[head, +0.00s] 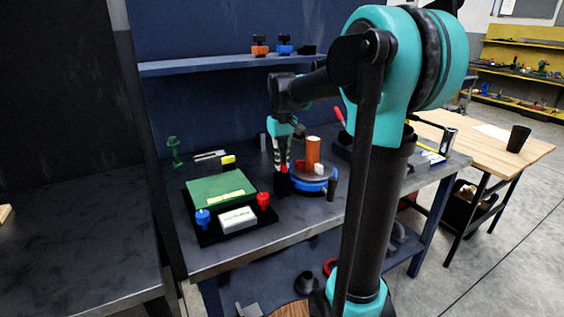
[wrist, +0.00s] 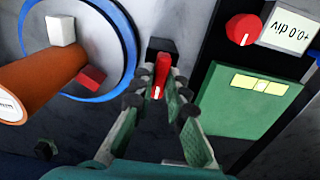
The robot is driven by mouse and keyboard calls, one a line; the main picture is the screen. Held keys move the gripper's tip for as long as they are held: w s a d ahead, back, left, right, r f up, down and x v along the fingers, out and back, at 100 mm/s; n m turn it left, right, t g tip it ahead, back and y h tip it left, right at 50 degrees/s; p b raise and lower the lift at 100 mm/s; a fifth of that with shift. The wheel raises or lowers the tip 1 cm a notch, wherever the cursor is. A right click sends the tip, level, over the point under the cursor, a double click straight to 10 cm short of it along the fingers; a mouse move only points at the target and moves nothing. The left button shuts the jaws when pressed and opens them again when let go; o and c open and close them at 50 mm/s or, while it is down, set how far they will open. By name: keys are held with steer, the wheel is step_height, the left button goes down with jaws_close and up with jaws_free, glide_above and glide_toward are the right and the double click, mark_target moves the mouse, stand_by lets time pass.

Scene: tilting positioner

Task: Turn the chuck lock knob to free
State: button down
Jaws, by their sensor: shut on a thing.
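A red knob with a white mark (wrist: 161,78) sits on a small black block (wrist: 160,46) beside the round positioner. In the head view the red knob (head: 284,168) shows just under my gripper, on the black block (head: 282,184). My gripper (wrist: 160,92) is shut on this red knob, with a finger on either side of it; the fingers partly hide its lower sides. The blue-rimmed round positioner (wrist: 128,70) is left of the knob in the wrist view. An orange cylinder (wrist: 42,82) stands on it, next to a white block (wrist: 60,31) and a red block (wrist: 91,78).
Right of the knob in the wrist view is a black panel with a green plate (wrist: 225,108), another red knob (wrist: 243,29) and a white display (wrist: 287,27). In the head view a blue knob (head: 202,218) is on the panel's front. A shelf (head: 220,66) runs behind.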

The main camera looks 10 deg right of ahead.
mark_target(282, 163)
stand_by(0.3)
steer(key=c, duration=1.5)
jaws_free()
steer(key=shift+c, duration=0.2)
step_height(282, 163, up, 12)
